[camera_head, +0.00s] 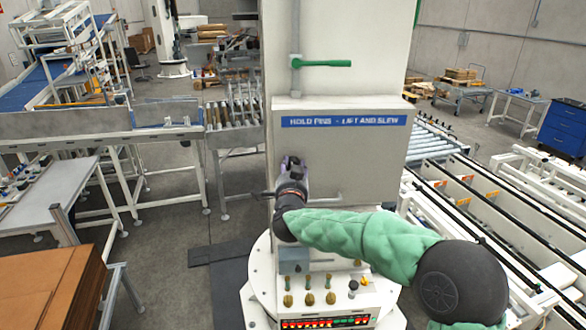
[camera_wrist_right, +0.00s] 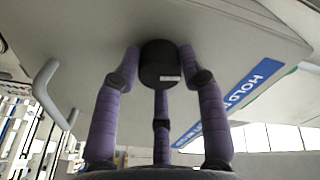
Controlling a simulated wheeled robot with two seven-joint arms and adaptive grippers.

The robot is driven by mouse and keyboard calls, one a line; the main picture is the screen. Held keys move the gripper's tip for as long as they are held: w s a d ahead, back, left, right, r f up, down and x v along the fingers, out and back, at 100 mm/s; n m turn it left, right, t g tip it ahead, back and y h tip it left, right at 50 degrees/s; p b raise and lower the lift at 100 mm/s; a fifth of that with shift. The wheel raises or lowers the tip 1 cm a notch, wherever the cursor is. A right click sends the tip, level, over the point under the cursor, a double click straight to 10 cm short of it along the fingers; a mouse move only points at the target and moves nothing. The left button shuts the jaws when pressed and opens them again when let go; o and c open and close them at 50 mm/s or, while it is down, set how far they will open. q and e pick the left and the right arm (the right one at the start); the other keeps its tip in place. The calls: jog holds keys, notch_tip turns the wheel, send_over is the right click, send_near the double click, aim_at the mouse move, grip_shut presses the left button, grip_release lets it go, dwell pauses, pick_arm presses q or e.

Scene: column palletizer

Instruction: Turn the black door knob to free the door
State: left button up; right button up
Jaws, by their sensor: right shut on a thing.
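The black door knob (camera_wrist_right: 158,62) sticks out from the light grey door panel (camera_wrist_right: 85,35) at the top middle of the right wrist view. My right gripper (camera_head: 291,166) is at the left part of the door panel (camera_head: 365,160) in the head view. Its purple fingers stand around the knob in the wrist view, with fingertips against its sides, shut on it. In the head view the gripper hides the knob. The panel looks closed against the column. My left gripper is in neither view.
A blue label (camera_head: 345,121) runs along the panel's top. A green-handled lever (camera_head: 322,63) is above it. A metal bar handle (camera_head: 325,201) is below, beside my wrist. A console with several knobs (camera_head: 309,299) stands underneath. Roller conveyors (camera_head: 430,140) are at right.

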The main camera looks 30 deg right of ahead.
jog(key=shift+d+r+n+t+y+p, duration=0.15)
jog(key=shift+n+t+p, duration=0.25)
jog(key=shift+n, duration=2.3)
jog(key=shift+a+r+n+t+y+p, duration=0.15)
jog(key=shift+n+p, duration=0.3)
jog(key=shift+n, duration=2.25)
jog(key=shift+d+r+n+t+y+p, duration=0.15)
jog(key=shift+n+t+p, duration=0.25)
jog(key=shift+n, duration=2.3)
jog(key=o, duration=1.1)
jog(key=shift+w, duration=0.1)
jog(key=shift+a+f, duration=0.25)
jog(key=shift+f, duration=0.05)
jog(key=v, duration=1.2)
jog(key=shift+r, duration=0.15)
